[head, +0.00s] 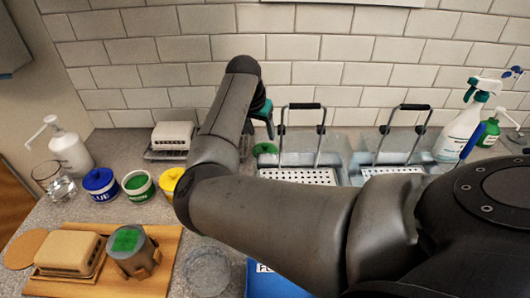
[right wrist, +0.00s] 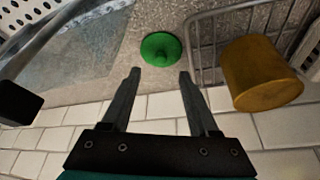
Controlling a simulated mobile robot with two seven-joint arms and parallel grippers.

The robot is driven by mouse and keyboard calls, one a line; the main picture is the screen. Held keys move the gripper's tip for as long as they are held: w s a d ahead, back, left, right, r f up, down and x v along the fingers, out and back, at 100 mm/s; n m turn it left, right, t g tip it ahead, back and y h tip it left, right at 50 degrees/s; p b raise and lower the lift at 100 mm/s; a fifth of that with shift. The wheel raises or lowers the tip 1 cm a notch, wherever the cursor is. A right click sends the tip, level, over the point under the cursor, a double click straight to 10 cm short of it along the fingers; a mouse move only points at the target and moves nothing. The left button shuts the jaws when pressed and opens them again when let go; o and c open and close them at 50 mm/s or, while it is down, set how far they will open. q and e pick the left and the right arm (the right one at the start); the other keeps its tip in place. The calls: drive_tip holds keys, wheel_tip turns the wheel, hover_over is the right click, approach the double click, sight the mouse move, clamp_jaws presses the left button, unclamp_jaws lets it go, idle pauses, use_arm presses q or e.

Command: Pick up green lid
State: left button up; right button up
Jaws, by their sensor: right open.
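The green lid (right wrist: 160,48) is round with a small knob and lies on the grey speckled counter in the right wrist view. It also shows in the head view (head: 264,149), near the back wall and left of the wire-handled baskets. My right gripper (right wrist: 157,73) is open and empty, its two fingertips just short of the lid, with the lid lined up between them. In the head view the gripper (head: 262,110) is partly hidden by my arm. A green-labelled jar (head: 138,187) with no knobbed lid on top stands at the left. My left gripper is out of view.
A yellow-orange cylinder (right wrist: 262,75) and a wire rack (right wrist: 204,50) are right of the lid in the wrist view. The tiled wall (right wrist: 50,145) is close. A blue jar (head: 100,184) and yellow jar (head: 169,182) stand left; a wooden board (head: 165,240) lies in front.

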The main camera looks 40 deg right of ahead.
drive_tip(key=shift+b+x, duration=0.65)
drive_tip(key=shift+x, duration=2.85)
drive_tip(key=shift+r, duration=0.1)
clamp_jaws()
